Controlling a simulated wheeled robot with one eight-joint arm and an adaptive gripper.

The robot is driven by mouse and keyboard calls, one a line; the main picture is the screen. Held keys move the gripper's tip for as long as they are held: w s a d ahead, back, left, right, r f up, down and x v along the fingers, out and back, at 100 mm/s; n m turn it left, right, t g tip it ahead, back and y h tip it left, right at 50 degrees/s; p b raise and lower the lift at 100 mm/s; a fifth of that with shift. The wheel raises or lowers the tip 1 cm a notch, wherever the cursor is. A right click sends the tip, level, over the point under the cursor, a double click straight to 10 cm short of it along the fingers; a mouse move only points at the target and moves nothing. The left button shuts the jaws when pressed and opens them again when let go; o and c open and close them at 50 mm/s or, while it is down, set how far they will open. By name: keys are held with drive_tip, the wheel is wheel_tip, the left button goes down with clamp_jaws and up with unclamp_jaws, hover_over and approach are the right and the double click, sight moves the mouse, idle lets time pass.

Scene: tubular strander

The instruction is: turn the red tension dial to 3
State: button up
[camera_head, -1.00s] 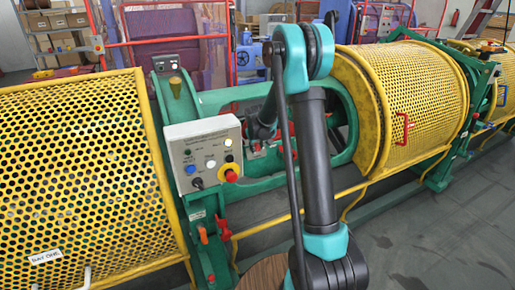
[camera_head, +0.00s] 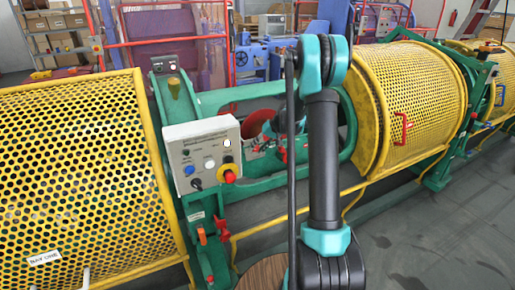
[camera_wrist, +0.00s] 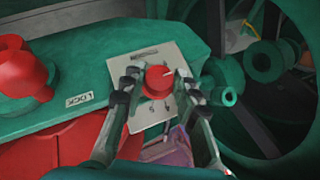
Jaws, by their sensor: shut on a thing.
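The red tension dial (camera_wrist: 157,85) sits on a pale plate (camera_wrist: 143,63) with dark digits, in the middle of the wrist view. A short white mark on the dial points up and to the right. The digits 4 and 5 show below the dial; the 3 is not clear to me. My gripper (camera_wrist: 158,76) is shut on the dial, one finger on its left and one on its right. In the head view my arm hides the dial and the gripper is not clearly seen.
A larger red knob (camera_wrist: 22,75) stands at the left beside a LOCK label (camera_wrist: 79,99). A green wheel rim (camera_wrist: 298,35) is at the right. In the head view a control box (camera_head: 203,153) and yellow mesh guards (camera_head: 75,165) flank the arm.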

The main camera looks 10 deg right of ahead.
drive_tip(key=m+y, duration=0.2)
drive_tip(key=shift+d+f+y, duration=0.15)
drive_tip(key=shift+d+y, duration=0.15)
drive_tip(key=shift+y, duration=0.1)
drive_tip(key=shift+f+m+y, duration=0.1)
drive_tip(key=shift+m+y, duration=0.8)
drive_tip(key=shift+y, duration=0.4)
drive_tip(key=o, duration=1.1)
drive_tip(key=shift+o, duration=0.2)
drive_tip(key=shift+d, duration=0.1)
drive_tip(key=v, duration=1.2)
drive_tip(key=shift+s+f, duration=0.1)
